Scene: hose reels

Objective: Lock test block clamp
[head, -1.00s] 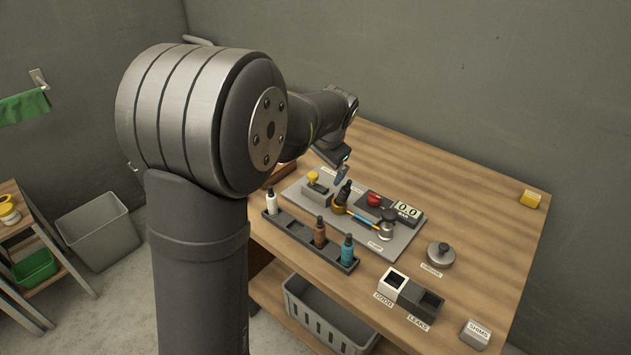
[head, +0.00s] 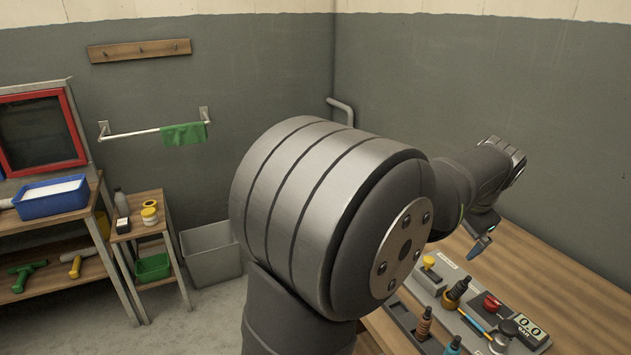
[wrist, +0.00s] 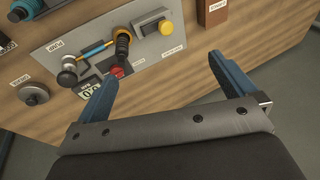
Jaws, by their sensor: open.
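A grey test plate (head: 432,285) lies on the bench. On it are a grey block with a yellow knob (head: 429,262), a dark bottle-shaped part (head: 457,289) in an orange ring, a blue-and-orange rod (head: 473,322), a red knob (head: 492,303) and a display. I cannot tell which part is the clamp; the labels are too small. The yellow knob (wrist: 166,27) and orange ring (wrist: 122,40) also show in the wrist view. My gripper (wrist: 162,68) is open and empty, its blue fingers apart. In the head view it (head: 480,247) hangs above the plate's far side, touching nothing.
A dark rack (head: 408,322) with dropper bottles stands along the plate's near side. A round grey weight (wrist: 31,93) sits on the bench beside the plate. Bare wood (head: 560,275) lies behind the plate. A grey bin (head: 210,254) and side shelves stand left.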

